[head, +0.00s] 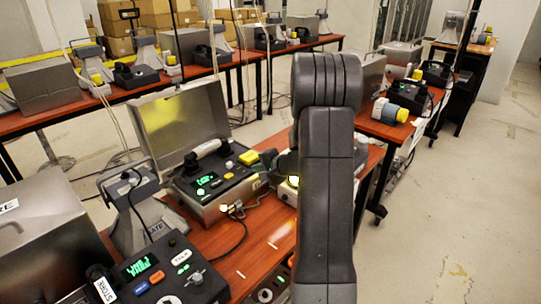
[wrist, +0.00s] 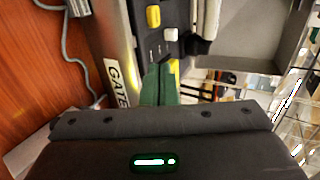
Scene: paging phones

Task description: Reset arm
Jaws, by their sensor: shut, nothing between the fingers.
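My arm stands upright in the middle of the head view, dark grey and jointed at the top. My gripper shows in the wrist view, where its green fingers (wrist: 160,84) are together, with nothing seen between them. The fingers point toward an open metal-cased phone unit (wrist: 150,30) with a "GATE" label, yellow and white buttons and a white handset. I cannot tell whether the fingers touch it. In the head view the arm hides most of my gripper.
In the head view, an open metal case (head: 190,120) with a phone panel stands left of my arm on a wooden table (head: 262,228). A dark console (head: 160,268) is at front left. More phones line the rear table (head: 130,93). Open floor (head: 470,200) lies at right.

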